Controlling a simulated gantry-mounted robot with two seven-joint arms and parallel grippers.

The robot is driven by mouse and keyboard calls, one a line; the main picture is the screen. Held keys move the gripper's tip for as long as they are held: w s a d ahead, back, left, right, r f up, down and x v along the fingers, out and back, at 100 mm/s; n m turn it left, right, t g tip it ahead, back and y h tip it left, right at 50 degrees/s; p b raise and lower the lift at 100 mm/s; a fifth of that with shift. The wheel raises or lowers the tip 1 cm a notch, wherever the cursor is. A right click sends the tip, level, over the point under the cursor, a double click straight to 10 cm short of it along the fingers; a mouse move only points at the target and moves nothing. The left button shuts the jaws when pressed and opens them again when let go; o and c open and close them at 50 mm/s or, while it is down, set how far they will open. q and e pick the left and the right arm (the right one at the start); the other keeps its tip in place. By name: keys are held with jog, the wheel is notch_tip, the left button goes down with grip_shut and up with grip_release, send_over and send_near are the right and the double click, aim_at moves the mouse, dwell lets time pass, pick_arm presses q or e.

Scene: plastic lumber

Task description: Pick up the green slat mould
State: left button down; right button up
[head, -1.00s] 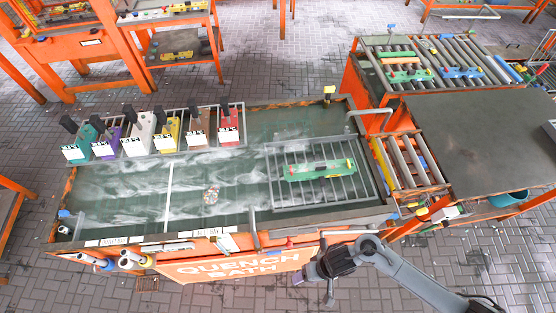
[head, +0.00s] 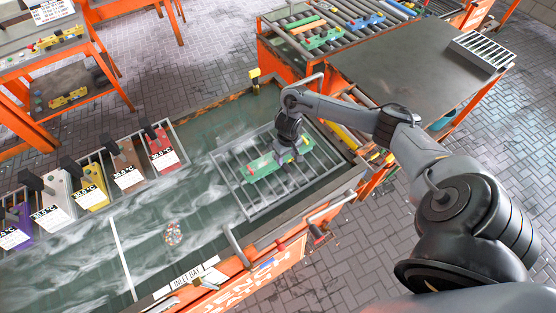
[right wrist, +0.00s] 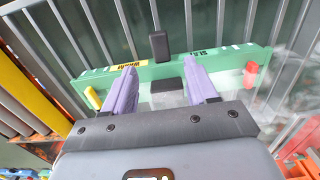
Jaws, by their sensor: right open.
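The green slat mould (head: 262,166) lies on a wire rack (head: 250,207) in the bath, partly hidden by my right gripper (head: 288,160) above it. My right gripper's two purple fingers (right wrist: 160,66) are apart and point at the mould's middle, one on each side of the knob's line. I cannot tell whether they touch it. My left gripper is not in view.
The quench bath (head: 130,215) has several coloured blocks with tags along its far edge. Beyond it are a roller bench with another green mould (head: 325,38) and a blue one (head: 366,22), and a grey table (head: 410,68) with a slotted tray (head: 482,50).

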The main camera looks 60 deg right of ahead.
aim_at(286, 166)
jog(key=shift+a+f+b, duration=0.1)
jog(key=shift+f+b, duration=0.35)
jog(key=shift+f, duration=2.8)
jog(key=shift+c, duration=0.4)
grip_shut()
jog(key=shift+r, duration=0.1)
